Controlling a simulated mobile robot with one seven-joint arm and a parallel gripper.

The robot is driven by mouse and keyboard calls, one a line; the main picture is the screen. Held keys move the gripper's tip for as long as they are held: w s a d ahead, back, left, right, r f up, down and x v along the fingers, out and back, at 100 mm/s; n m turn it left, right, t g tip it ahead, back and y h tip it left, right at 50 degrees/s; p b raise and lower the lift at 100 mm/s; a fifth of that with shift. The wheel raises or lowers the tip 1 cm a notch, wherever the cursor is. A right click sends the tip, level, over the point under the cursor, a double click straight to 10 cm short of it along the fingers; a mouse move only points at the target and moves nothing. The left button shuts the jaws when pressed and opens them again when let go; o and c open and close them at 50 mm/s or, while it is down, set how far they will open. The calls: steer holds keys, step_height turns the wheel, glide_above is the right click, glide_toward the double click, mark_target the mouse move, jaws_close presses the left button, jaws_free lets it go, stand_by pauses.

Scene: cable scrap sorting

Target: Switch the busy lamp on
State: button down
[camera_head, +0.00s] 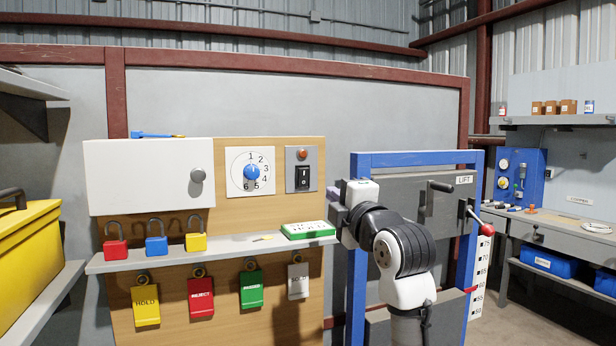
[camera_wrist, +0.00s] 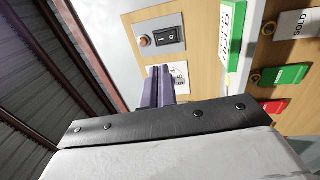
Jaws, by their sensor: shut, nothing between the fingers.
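A black rocker switch (camera_head: 303,177) sits on a grey plate (camera_head: 291,168) on the wooden panel, with a small round reddish lamp (camera_head: 302,155) above it. The lamp looks dull, without a visible glow. In the wrist view the switch (camera_wrist: 171,38) and lamp (camera_wrist: 144,41) show clear of the fingers. Which side of the rocker is pressed in, I cannot tell. My gripper (camera_head: 336,194) is to the right of the switch plate and apart from it. In the wrist view its fingers (camera_wrist: 164,88) are together and empty, partly covering the numbered dial.
The numbered dial (camera_head: 251,171) is left of the switch, beside a white cabinet door (camera_head: 140,178). Below, a shelf (camera_head: 220,249) holds padlocks and a green-white box (camera_head: 308,230). Coloured tags hang underneath. A blue-framed lift unit (camera_head: 400,160) stands right, behind my arm.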

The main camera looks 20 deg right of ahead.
mark_target(303, 171)
steer(key=w+p, duration=0.2)
steer(key=w, duration=0.2)
steer(key=w+r+p, duration=0.1)
steer(key=w, duration=0.3)
steer(key=w+r+p, duration=0.1)
steer(key=w+p, duration=0.1)
steer(key=w, duration=0.2)
steer(key=shift+w+a+r+p, duration=0.15)
steer(key=shift+w+a+p, duration=0.1)
steer(key=shift+w+p, duration=0.1)
steer(key=shift+w, duration=0.55)
steer(key=shift+w, duration=0.1)
steer(key=shift+w+r, duration=0.1)
steer(key=shift+r, duration=0.05)
steer(key=shift+a, duration=0.1)
